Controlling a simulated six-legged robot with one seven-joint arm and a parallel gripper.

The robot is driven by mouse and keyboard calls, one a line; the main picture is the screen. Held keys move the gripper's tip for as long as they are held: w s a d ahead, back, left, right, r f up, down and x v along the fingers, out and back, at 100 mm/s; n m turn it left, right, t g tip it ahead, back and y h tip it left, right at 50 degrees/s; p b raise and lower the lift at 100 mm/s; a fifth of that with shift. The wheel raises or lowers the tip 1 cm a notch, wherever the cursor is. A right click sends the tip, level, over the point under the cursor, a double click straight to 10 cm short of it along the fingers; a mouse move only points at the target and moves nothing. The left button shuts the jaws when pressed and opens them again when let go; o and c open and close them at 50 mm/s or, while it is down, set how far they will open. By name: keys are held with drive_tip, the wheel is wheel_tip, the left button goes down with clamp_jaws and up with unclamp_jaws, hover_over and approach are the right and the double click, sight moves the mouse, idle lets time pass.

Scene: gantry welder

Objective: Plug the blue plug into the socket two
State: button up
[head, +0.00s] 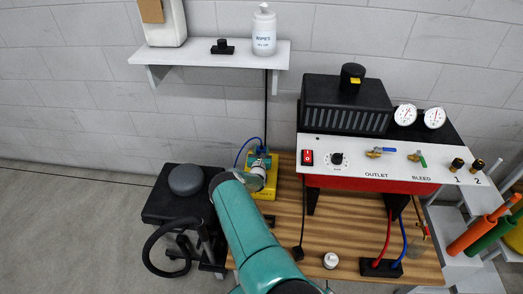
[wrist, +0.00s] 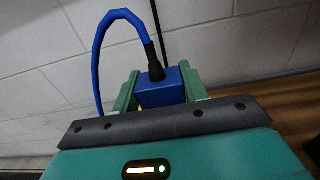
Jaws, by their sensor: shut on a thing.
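My gripper (head: 261,167) is shut on the blue plug (wrist: 160,90), between its green fingers in the wrist view. A black collar and a looping blue cable (wrist: 97,60) come out of the plug's top. In the head view the gripper is at a yellow block (head: 270,187) at the back left of the wooden bench. I cannot tell whether the plug touches that block. On the right end of the white panel, two black and brass fittings stand above the marks 1 and 2. The one by the 2 (head: 478,165) is farthest right; I cannot tell whether it is a socket.
The red and white machine (head: 370,178) carries a switch, knob, valves and gauges. A black block (head: 380,268) with red and blue leads and a small white object (head: 330,260) are on the bench (head: 345,230). A shelf (head: 210,56) hangs above; a black stool (head: 165,200) stands left.

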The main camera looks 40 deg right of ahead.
drive_tip(key=shift+f, duration=1.7)
